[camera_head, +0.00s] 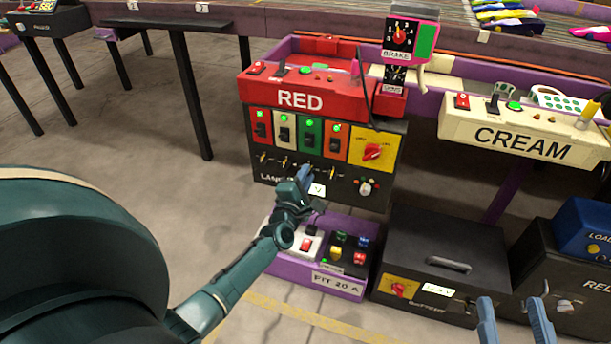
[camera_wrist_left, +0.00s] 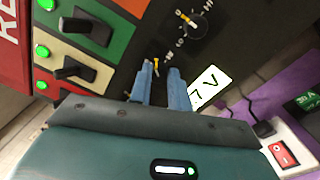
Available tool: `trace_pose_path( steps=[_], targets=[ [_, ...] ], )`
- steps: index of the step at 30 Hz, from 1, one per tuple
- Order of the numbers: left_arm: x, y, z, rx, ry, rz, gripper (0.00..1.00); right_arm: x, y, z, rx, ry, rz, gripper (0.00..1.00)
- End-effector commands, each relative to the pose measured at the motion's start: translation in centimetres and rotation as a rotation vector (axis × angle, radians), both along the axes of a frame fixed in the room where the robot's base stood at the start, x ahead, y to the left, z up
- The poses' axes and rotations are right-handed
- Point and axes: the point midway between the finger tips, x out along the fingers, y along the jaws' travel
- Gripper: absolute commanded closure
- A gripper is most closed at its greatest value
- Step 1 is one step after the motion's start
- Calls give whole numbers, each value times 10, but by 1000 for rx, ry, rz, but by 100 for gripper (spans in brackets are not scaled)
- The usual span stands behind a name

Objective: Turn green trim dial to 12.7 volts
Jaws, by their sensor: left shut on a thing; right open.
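The green trim dial (camera_wrist_left: 156,66) shows as a small yellow pointer between my left fingertips, in line with the green switch panel (camera_head: 308,140). The fingers hide most of it. My left gripper (camera_head: 304,173) is shut on it, at the lower face of the black lane box under the RED console; the wrist view also shows the gripper (camera_wrist_left: 162,72). A white voltage label (camera_wrist_left: 210,88) beside the fingers is partly covered; only "7 V" can be read. My right gripper (camera_head: 514,312) is open and empty at the lower right, in front of the black box.
The red (camera_head: 262,128) and cream (camera_head: 285,132) switch panels lie left of the green one. A yellow panel with a red knob (camera_head: 372,152) and a silver knob (camera_head: 366,187) lie to the right. A purple PIT 20 A tray (camera_head: 290,272) stands below.

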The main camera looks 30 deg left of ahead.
Motion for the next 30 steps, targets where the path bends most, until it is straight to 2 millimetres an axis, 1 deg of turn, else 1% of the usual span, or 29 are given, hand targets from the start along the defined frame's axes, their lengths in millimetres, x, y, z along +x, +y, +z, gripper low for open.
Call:
trace_pose_path(
  steps=[3, 9, 26, 27, 30],
  targets=[
    [0, 2, 1, 60, 14, 3, 100, 0, -1, 2, -6, -2, -4, 56],
    [0, 1, 1, 123, 28, 3, 100, 1, -2, 2, -14, -4, -8, 56],
    [0, 2, 0, 146, 34, 3, 100, 1, -2, 0, -22, -3, -6, 56],
    [0, 2, 0, 146, 34, 3, 78, 1, -2, 0, -22, -3, -6, 56],
    [0, 1, 0, 145, 33, 3, 70, 1, -2, 0, -22, -3, -6, 56]
  ],
)
